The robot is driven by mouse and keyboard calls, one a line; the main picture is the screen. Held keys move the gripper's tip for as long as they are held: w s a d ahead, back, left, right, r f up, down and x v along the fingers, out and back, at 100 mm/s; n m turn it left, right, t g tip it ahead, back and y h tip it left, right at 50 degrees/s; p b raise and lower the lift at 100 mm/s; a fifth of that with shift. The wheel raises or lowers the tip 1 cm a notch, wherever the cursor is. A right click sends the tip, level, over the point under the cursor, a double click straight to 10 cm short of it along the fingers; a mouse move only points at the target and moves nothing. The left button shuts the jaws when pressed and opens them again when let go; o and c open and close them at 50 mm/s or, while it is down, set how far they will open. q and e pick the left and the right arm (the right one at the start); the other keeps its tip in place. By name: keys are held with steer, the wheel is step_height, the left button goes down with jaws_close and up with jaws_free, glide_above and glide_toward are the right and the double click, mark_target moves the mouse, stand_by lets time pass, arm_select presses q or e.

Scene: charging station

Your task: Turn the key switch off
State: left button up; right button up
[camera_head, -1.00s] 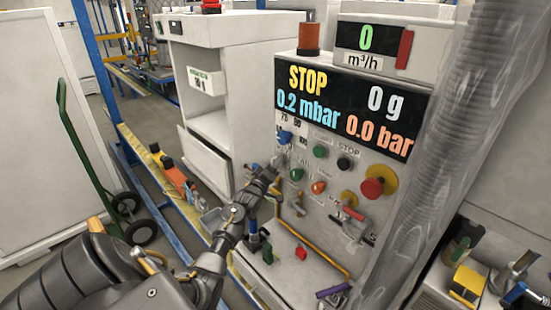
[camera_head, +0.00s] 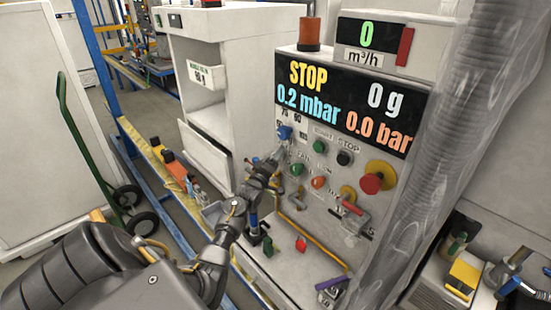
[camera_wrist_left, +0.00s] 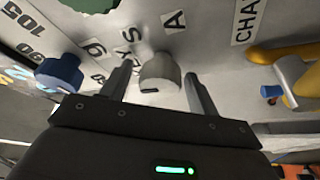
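The key switch appears to be the round grey knob (camera_wrist_left: 160,72) on the pale panel in the left wrist view, with a dark slot on its face. My left gripper (camera_wrist_left: 160,85) is open, with one finger on each side of the grey knob. Gaps show between the knob and both fingers, so it is not gripped. In the head view my left gripper (camera_head: 274,162) is at the left part of the control panel (camera_head: 330,220), below the blue knob (camera_head: 284,132). There it mostly hides the grey knob. My right gripper is not in view.
The blue knob also shows beside my left finger in the wrist view (camera_wrist_left: 60,72). A green button (camera_head: 297,169), an orange button (camera_head: 319,182) and a red emergency stop (camera_head: 372,183) are close by. A yellow pipe (camera_head: 310,238) runs below. A large translucent hose (camera_head: 440,150) hangs at the right.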

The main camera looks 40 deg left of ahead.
arm_select(q)
steer(key=shift+s+d+f, duration=0.1)
steer(key=shift+s+f, duration=0.05)
steer(key=shift+s, duration=0.05)
steer(key=b+v, duration=0.3)
steer(key=v, duration=0.7)
steer(key=shift+s, duration=0.2)
